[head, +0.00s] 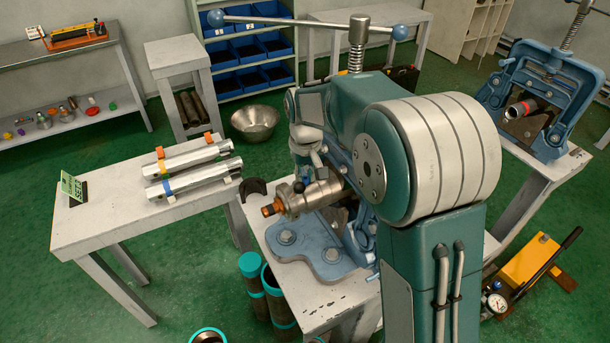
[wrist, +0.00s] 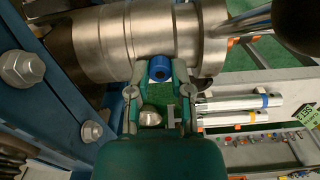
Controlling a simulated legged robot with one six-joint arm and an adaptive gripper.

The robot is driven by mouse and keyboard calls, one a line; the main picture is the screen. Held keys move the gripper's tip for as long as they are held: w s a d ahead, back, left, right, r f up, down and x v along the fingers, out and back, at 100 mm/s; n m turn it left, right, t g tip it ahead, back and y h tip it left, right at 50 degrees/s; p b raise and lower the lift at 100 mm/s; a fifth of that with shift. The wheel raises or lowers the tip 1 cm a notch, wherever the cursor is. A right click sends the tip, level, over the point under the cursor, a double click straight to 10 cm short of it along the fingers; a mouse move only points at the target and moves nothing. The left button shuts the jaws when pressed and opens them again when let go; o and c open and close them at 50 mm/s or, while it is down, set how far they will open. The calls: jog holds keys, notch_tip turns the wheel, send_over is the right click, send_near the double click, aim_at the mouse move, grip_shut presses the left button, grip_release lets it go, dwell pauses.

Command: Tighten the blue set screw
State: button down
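The blue set screw (wrist: 160,68) sits in the side of a shiny metal cylinder (wrist: 150,35) in the wrist view. My gripper (wrist: 161,74) has one fingertip on each side of the screw's round blue head, and both appear to touch it. In the head view the metal cylinder (head: 310,197) lies in the blue pipe vise (head: 322,248), with an orange-brown end pointing left. My gripper reaches down to it from above. The blue screw is hidden there by my gripper and arm.
Blue vise frame parts with bolts (wrist: 22,68) stand close on the left in the wrist view. A side table (head: 110,222) holds two silver tubes (head: 190,170) and a green sign (head: 72,187). The vise's long handle (head: 300,22) crosses above my arm.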

aim_at(304, 178)
jog(key=shift+f+m, duration=0.1)
jog(key=shift+m, duration=1)
jog(key=c, duration=0.5)
grip_release()
jog(key=shift+c, duration=0.2)
notch_tip(304, 178, up, 12)
jog(key=shift+a, duration=0.15)
